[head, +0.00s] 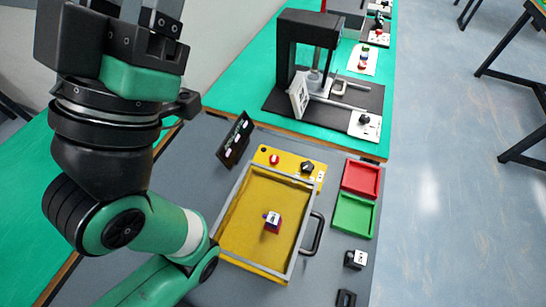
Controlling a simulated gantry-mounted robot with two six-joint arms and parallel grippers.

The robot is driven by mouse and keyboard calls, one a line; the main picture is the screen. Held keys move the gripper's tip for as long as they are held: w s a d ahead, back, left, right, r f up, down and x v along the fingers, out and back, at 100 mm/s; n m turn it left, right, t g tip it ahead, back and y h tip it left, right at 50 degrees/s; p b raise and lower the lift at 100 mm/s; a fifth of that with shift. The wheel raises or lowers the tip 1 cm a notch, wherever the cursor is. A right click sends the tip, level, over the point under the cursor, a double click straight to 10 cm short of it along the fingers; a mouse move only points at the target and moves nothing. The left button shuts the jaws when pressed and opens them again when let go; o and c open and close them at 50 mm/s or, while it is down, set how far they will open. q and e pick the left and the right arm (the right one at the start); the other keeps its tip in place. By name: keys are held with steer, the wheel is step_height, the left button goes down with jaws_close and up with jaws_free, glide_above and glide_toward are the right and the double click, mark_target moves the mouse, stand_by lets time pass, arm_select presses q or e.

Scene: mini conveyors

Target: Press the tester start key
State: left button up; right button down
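The yellow unit (292,161) has a control strip along its back edge with a red button (274,159), a black knob (307,167) and small white labels. I cannot tell for sure which control is the start key. In front of the strip is a grey-rimmed yellow tray (240,225) with a dark handle (313,235) on its right. A small purple and red block with a white top (272,221) lies in it. My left gripper (112,25) is large in the upper left, close to the camera and clear of the controls. Its fingertips are not clearly shown. My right gripper is out of view.
A tilted black panel with lights (236,140) stands behind the tray's left corner. A red bin (361,178) and green bin (354,214) lie to the right, with a white-topped black block (355,259) below. A black press frame (290,60) stands on the green bench behind.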

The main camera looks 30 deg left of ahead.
arm_select(q)
jaws_close()
stand_by(1.4)
